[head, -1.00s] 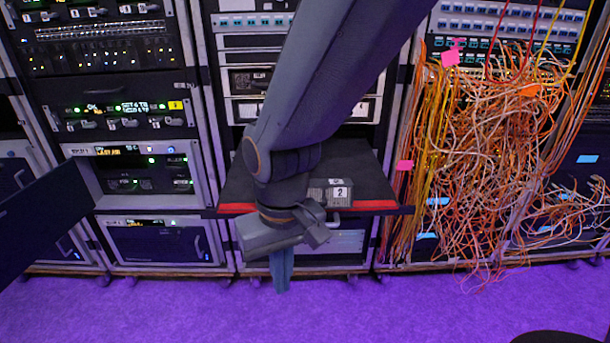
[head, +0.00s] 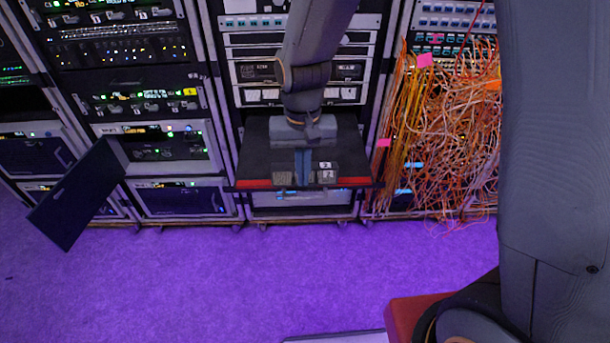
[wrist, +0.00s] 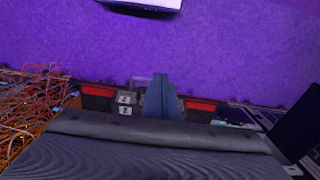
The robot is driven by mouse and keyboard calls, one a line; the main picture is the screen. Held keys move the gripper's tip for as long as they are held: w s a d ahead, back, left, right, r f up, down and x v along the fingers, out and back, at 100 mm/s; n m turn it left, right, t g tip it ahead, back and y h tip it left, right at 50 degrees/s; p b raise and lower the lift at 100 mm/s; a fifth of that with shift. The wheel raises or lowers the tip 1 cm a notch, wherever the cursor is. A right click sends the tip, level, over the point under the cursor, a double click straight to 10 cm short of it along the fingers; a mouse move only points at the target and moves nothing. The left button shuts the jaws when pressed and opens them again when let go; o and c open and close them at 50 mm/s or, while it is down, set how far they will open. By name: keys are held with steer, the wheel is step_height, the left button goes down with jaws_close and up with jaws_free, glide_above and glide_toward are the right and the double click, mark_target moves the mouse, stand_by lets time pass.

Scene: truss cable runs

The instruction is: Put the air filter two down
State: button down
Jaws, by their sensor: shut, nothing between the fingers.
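The air filter two (head: 326,172) is a small grey block with a white label reading 2. It sits near the red-striped front edge of the black shelf (head: 254,158) in the middle rack. In the wrist view the filter (wrist: 125,103) shows just left of my fingers. The fingers (wrist: 162,98) also show shut in the wrist view. I cannot tell whether they touch the filter.
A tangle of orange and yellow cables (head: 450,130) hangs on the right rack, with pink tags. A dark panel (head: 80,195) juts out from the left rack at low height. The purple floor (head: 210,280) in front of the racks is mostly clear.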

steer(key=w+f+p, duration=0.2)
steer(key=w+f, duration=0.2)
steer(key=f, duration=0.5)
steer(key=shift+d+f+p, duration=0.2)
steer(key=shift+d+p, duration=0.05)
steer(key=shift+p, duration=0.15)
steer(key=shift+w, duration=0.1)
steer(key=w+b, duration=0.2)
steer(key=w, duration=0.4)
steer(key=w+b, duration=0.2)
steer(key=w, duration=0.5)
steer(key=shift+w+d+f, duration=0.15)
steer(key=shift+w+d, duration=0.05)
steer(key=shift+w, duration=0.45)
